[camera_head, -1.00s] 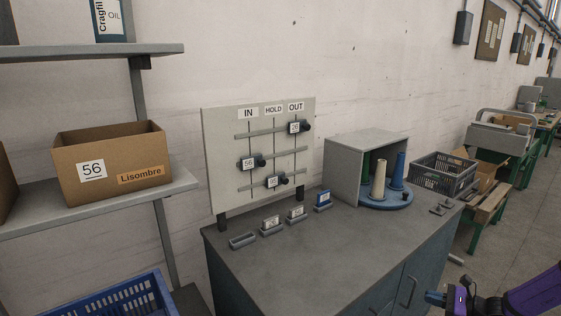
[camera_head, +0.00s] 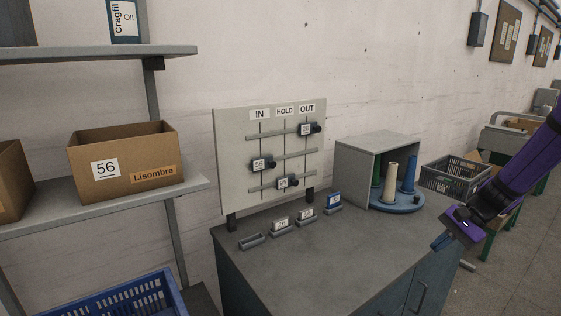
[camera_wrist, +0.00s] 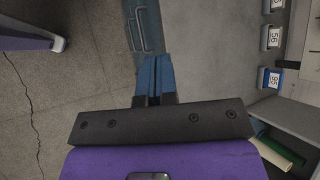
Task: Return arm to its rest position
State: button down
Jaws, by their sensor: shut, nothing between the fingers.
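My gripper (camera_head: 440,243) is at the right of the head view, on the purple arm, past the right end of the grey-topped cabinet (camera_head: 330,262). In the wrist view my gripper (camera_wrist: 154,62) has its blue fingers together with nothing between them. They point toward the cabinet door with its handle (camera_wrist: 148,30), above the concrete floor. The gripper appears apart from the cabinet.
The board (camera_head: 232,155) marked IN, HOLD, OUT stands on the cabinet with tagged sliders. Several small card holders (camera_head: 280,228) line the top. A grey box shelter (camera_head: 352,165) and blue turntable (camera_head: 395,204) with cones stand at right. A dark crate (camera_head: 455,180) is behind my arm.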

jog(key=s+a+r+n+t+h, duration=0.2)
jog(key=s+a+r+n+h, duration=0.2)
jog(key=s+r, duration=0.7)
jog(key=s+a+r+n+t+h, duration=0.3)
jog(key=s+a+r+n+h, duration=0.1)
jog(key=s+r, duration=0.7)
jog(key=shift+s+a+r+n, duration=0.25)
jog(key=shift+s+n, duration=0.65)
jog(key=shift+s, duration=0.7)
